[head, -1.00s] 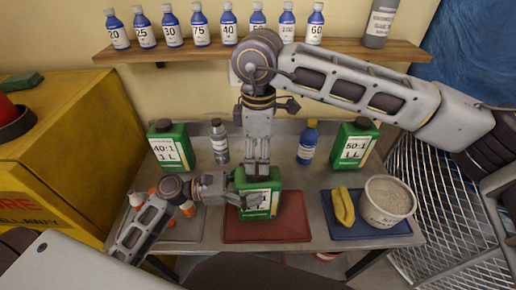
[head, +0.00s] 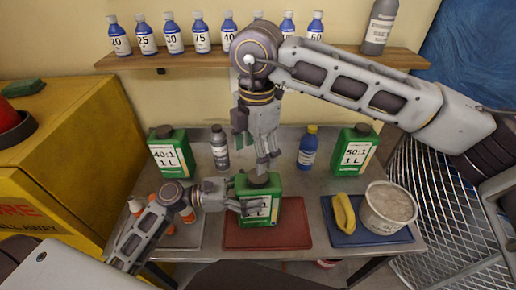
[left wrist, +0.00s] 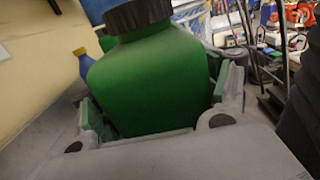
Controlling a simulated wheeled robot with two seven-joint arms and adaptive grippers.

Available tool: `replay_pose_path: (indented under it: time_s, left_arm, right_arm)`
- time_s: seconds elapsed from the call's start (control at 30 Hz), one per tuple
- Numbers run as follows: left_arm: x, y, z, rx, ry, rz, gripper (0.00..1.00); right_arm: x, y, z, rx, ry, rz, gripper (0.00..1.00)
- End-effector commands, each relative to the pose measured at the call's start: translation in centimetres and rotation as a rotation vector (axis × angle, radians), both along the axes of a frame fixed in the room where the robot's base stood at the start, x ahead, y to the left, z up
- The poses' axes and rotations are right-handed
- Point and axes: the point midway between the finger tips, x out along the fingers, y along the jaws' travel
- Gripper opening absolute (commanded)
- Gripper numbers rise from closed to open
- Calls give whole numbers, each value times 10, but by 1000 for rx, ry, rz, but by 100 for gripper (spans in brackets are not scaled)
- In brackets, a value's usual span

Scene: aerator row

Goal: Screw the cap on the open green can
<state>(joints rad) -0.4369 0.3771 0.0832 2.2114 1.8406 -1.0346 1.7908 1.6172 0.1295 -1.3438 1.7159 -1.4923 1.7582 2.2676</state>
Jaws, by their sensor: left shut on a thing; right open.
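The green can (head: 269,192) stands upright on the red tray in the head view. It also fills the middle of the left wrist view (left wrist: 150,85). A black cap (left wrist: 138,15) sits on its mouth; how tight it is I cannot tell. My left gripper (head: 246,206) is shut around the can's body from the left, one finger on each side in the left wrist view. My right gripper (head: 263,163) points down from above, open, its fingertips just over the cap (head: 258,179). Whether they touch the cap I cannot tell.
The red tray (head: 290,232) lies mid-bench. A blue tray (head: 344,238) holds a yellow cloth-like item (head: 343,213) and a white tub (head: 388,208). Green cans (head: 170,152) (head: 354,150), a grey bottle (head: 219,150) and a blue bottle (head: 307,149) stand behind. White-and-orange bottles (head: 135,207) are at left.

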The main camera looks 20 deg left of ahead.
Motion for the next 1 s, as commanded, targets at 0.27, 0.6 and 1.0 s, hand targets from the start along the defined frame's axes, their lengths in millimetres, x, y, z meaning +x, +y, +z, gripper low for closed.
replay_pose_path:
  time_s: [0.27, 0.6, 1.0]
  left_arm:
    - [-1, -1, -2, 1, 5, -3, 7]
    - [-1, -1, -2, 0, 4, -3, 7]
    - [-1, -1, -2, 0, 4, -3, 7]
  right_arm:
    - [0, 0, 1, -1, -7, 227, 69]
    - [0, -1, 3, -3, -16, 508, 69]
    - [1, -2, 4, -7, -25, 839, 69]
